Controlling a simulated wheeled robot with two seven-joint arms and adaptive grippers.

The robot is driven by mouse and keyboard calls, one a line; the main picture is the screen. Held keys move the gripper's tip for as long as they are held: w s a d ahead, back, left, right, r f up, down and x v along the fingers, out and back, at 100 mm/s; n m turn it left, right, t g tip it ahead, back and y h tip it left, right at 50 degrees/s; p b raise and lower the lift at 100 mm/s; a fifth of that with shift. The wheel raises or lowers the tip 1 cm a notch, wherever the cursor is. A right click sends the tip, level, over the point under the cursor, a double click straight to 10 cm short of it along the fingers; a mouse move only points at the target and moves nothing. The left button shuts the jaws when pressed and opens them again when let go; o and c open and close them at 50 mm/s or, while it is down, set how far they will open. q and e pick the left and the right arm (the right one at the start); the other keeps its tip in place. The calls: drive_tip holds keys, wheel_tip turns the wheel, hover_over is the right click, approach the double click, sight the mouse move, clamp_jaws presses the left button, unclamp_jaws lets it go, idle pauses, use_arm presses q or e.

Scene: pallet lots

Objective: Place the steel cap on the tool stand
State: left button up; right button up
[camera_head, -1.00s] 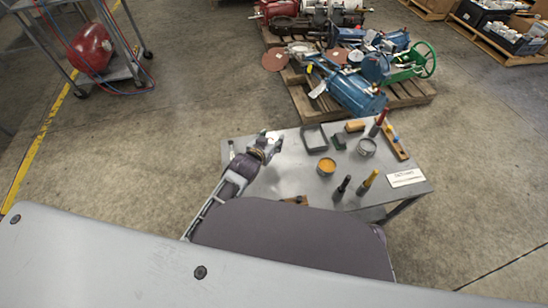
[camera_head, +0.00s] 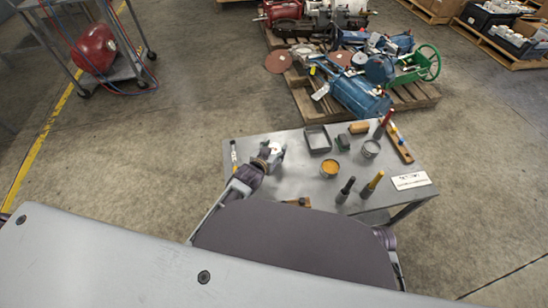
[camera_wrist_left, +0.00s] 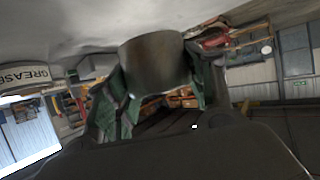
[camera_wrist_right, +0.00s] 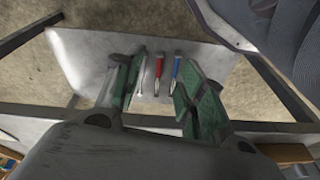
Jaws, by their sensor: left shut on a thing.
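My left gripper (camera_head: 271,154) is over the left part of the grey table (camera_head: 292,180), which I take to be the tool stand. In the left wrist view it is shut on the steel cap (camera_wrist_left: 153,62), a dull grey cylinder between green-padded fingers. The cap is small and hard to make out in the head view, and I cannot tell whether it touches the tabletop. My right gripper (camera_wrist_right: 158,92) shows in its wrist view, open and empty. In that view a pale metal surface lies beyond it, with a red-handled tool (camera_wrist_right: 158,68) and a blue-handled tool (camera_wrist_right: 177,70).
The table holds a grey tray (camera_head: 317,140), a yellow-topped can (camera_head: 329,168), a grey can (camera_head: 370,148), and brushes (camera_head: 373,184) towards the right. A white label (camera_head: 411,180) lies at the right edge. A pallet (camera_head: 410,97) with machine parts stands behind. Bare tabletop shows around the middle.

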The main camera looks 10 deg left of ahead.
use_arm(q)
drive_tip(key=shift+f, duration=0.1)
use_arm(e)
drive_tip(key=shift+r, duration=0.1)
use_arm(q)
drive_tip(key=shift+f, duration=0.65)
drive_tip(key=shift+f+b, duration=0.6)
drive_tip(key=shift+f, duration=0.65)
use_arm(e)
drive_tip(key=shift+w+a+r+t, duration=0.1)
drive_tip(key=shift+w+r+t, duration=0.05)
drive_tip(key=shift+r, duration=0.45)
drive_tip(key=shift+w+a+r+t, duration=0.1)
drive_tip(key=shift+r+t, duration=0.05)
drive_tip(key=shift+r, duration=0.4)
use_arm(q)
drive_tip(key=shift+f, duration=0.1)
use_arm(e)
drive_tip(key=shift+s+f, duration=0.15)
drive_tip(key=shift+f, duration=0.05)
use_arm(q)
drive_tip(key=o, duration=1.2)
